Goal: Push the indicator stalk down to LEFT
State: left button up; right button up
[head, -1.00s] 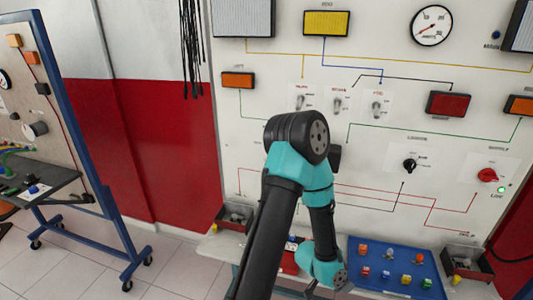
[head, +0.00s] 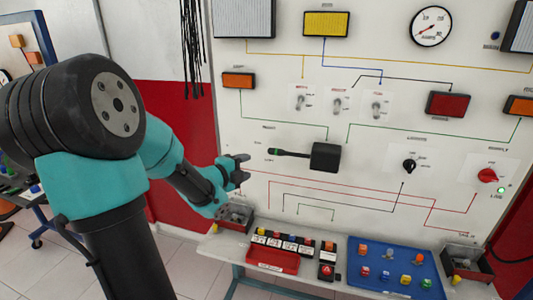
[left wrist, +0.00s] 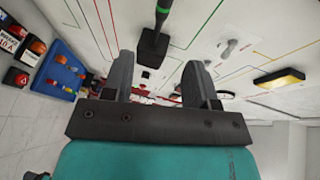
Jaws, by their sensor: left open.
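The indicator stalk (head: 288,153) sticks out to the left from its black housing (head: 325,157) on the white panel, nearly level, with a green band near its tip. My left gripper (head: 243,168) is open and empty, just left of the stalk's tip and a little lower, apart from it in the head view. In the left wrist view the two fingers of the left gripper (left wrist: 161,80) stand apart, and the stalk (left wrist: 162,12) with its housing (left wrist: 151,48) shows beyond them. My right gripper is in neither view.
Toggle switches (head: 338,104), a black knob (head: 409,165) and a red knob (head: 487,175) are on the panel. Below are a red tray (head: 272,261), a blue tray (head: 388,272) with coloured parts, and a grey bin (head: 237,217). The panel below the stalk is clear.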

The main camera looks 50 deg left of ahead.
aim_at(274, 153)
pick_arm(q)
jog(key=shift+s+a+r, duration=0.1)
jog(key=shift+s+r, duration=0.15)
jog(key=shift+r, duration=0.05)
jog(key=shift+w, duration=0.1)
jog(key=x, duration=1.7)
jog(key=shift+w+a, duration=0.1)
jog(key=shift+w, duration=0.1)
grip_shut()
